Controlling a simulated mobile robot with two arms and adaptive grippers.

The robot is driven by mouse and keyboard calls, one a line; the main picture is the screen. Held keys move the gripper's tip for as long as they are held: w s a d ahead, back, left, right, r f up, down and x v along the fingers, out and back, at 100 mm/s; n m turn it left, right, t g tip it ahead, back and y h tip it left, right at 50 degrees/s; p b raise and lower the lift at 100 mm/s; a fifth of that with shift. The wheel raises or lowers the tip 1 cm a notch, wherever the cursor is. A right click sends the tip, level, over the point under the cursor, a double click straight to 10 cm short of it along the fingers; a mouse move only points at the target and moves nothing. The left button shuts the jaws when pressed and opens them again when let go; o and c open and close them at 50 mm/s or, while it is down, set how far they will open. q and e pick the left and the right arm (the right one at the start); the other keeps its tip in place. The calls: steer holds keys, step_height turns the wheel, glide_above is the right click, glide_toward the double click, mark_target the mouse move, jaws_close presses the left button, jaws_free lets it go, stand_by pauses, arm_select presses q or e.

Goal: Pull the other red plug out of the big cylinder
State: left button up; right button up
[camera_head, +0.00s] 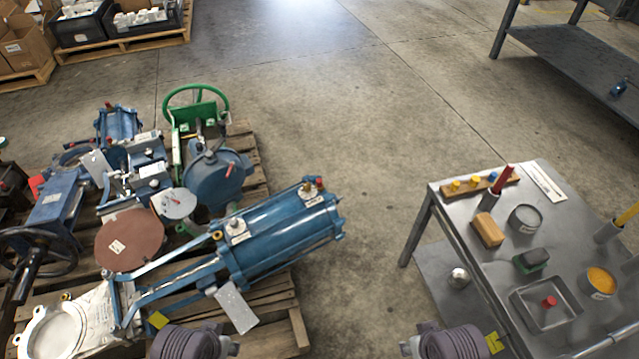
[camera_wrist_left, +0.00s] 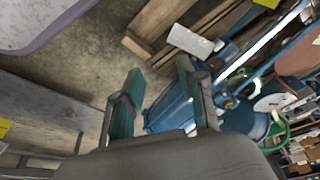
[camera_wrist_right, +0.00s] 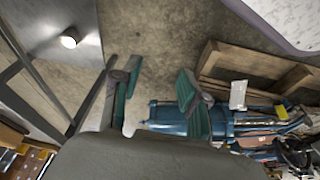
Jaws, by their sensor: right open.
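The big blue cylinder (camera_head: 285,240) lies on the pallet left of centre. A small red plug (camera_head: 319,183) stands up at its far right end, beside a brass-coloured fitting. Another red plug (camera_head: 549,301) lies in the metal tray (camera_head: 530,327) on the table. The cylinder also shows in the left wrist view (camera_wrist_left: 170,106) and right wrist view (camera_wrist_right: 168,117); I cannot make out a plug there. My left gripper (camera_wrist_left: 160,78) is open and empty. My right gripper (camera_wrist_right: 158,76) is open and empty. Both are away from the plug, low in the head view.
A grey metal table (camera_head: 455,215) at right carries a wooden block, cups, a red-handled tool and the tray. Other blue and green valve parts crowd the pallet (camera_head: 285,325). Concrete floor (camera_head: 370,180) lies clear between pallet and table. A shelf (camera_head: 570,60) stands at upper right.

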arm_select(q)
steer(key=s+f+g+p, duration=0.1)
steer(key=s+f+p, duration=0.5)
steer(key=f+p, duration=0.55)
arm_select(e)
steer(key=s+f+g+p, duration=0.1)
steer(key=s+f, duration=0.5)
steer(key=f, duration=0.4)
arm_select(q)
steer(key=s+a+f+g+p, duration=0.1)
steer(key=s+a+p, duration=0.2)
steer(key=s+p, duration=0.4)
steer(key=s, duration=0.6)
steer(key=shift+s+f, duration=0.25)
steer(key=shift+f, duration=0.1)
arm_select(e)
steer(key=s+d+f, duration=0.1)
steer(key=s, duration=0.5)
steer(key=s+d+f+g, duration=0.1)
steer(key=s+d+f, duration=0.1)
steer(key=s, duration=0.5)
steer(key=shift+s, duration=0.25)
arm_select(q)
steer(key=shift+a+m, duration=0.1)
steer(key=shift+m, duration=0.2)
arm_select(e)
steer(key=shift+f, duration=0.1)
steer(key=shift+c, duration=0.2)
